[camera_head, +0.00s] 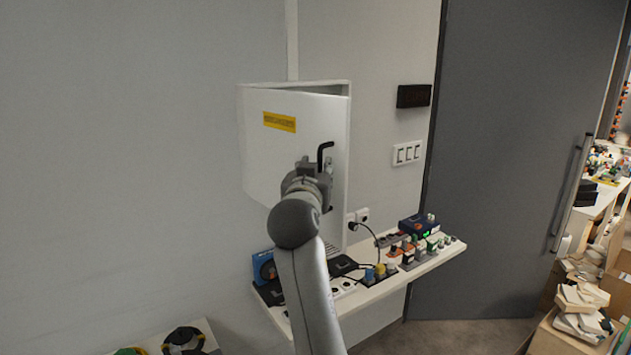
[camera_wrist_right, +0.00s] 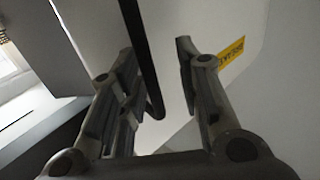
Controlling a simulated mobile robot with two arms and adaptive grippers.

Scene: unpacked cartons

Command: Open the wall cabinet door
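The white wall cabinet (camera_head: 347,125) hangs on the grey wall in the head view. Its door (camera_head: 275,155), with a yellow label (camera_head: 280,122), stands slightly ajar, with a dark gap along the top. A black bent handle (camera_head: 325,152) sits near the door's right edge. My right gripper (camera_head: 318,168) is at the handle and hides its lower part. In the right wrist view, the fingers of my right gripper (camera_wrist_right: 156,52) are apart, with the black handle (camera_wrist_right: 138,50) passing between them, closer to the left finger. My left gripper is not in view.
Below the cabinet, a white shelf (camera_head: 385,287) carries sockets, plugs, cables and small boxes. A black wall panel (camera_head: 413,96) and white switches (camera_head: 407,152) are to the right. Further right is a grey door (camera_head: 510,150) with a long handle. The wall left of the cabinet is clear.

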